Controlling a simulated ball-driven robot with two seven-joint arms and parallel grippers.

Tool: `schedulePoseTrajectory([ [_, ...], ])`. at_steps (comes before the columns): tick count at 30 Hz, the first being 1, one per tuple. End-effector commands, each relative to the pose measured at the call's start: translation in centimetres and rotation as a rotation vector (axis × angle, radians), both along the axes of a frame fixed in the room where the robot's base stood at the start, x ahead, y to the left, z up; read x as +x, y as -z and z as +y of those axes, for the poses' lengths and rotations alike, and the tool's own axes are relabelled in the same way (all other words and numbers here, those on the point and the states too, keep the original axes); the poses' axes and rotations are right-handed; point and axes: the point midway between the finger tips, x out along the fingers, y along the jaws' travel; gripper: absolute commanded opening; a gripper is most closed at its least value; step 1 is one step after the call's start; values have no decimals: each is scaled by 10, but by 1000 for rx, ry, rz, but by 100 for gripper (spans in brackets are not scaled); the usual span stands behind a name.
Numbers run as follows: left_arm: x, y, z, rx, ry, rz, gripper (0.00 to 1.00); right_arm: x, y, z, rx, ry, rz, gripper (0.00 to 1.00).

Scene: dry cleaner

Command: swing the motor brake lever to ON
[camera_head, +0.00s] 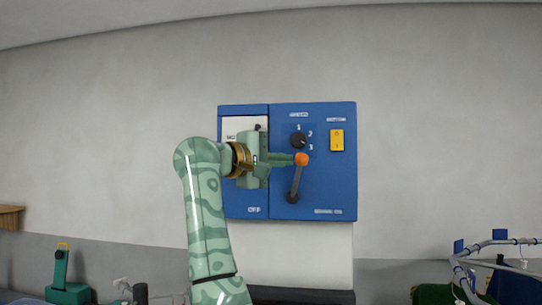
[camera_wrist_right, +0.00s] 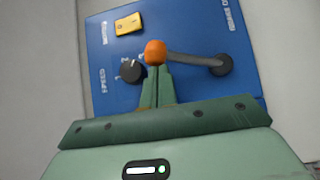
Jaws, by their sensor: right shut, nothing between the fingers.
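The brake lever is a grey arm (camera_head: 296,182) with an orange knob (camera_head: 301,159) on a blue control panel (camera_head: 340,180). It stands nearly upright from its pivot, leaning slightly right. OFF is printed at lower left and a label seeming to end in ON at lower right. My right gripper (camera_head: 287,160) is shut and empty, its fingertips at the left side of the knob. In the right wrist view the closed fingers (camera_wrist_right: 157,78) end right at the knob (camera_wrist_right: 155,52), with the lever arm (camera_wrist_right: 190,59) running right. Whether they touch cannot be told. My left gripper is not in view.
A dark speed dial (camera_head: 298,140) sits just above the knob, and a yellow switch (camera_head: 337,140) is to its upper right. A pale plate (camera_head: 240,125) is partly hidden behind my gripper. The panel right of the lever is clear.

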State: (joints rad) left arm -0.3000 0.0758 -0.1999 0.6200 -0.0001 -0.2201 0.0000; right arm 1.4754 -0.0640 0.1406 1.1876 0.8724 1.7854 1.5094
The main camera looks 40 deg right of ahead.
Motion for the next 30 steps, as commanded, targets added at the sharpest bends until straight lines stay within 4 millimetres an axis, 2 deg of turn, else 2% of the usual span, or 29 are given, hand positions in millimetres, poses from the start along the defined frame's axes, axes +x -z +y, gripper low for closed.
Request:
schedulePoseTrajectory([
  [3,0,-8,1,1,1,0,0,-8,-4,-7,73,0,-86,0],
  [13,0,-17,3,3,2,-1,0,-29,-1,-25,276,0,-326,0],
  [30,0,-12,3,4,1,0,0,-61,24,-52,624,0,-733,0],
])
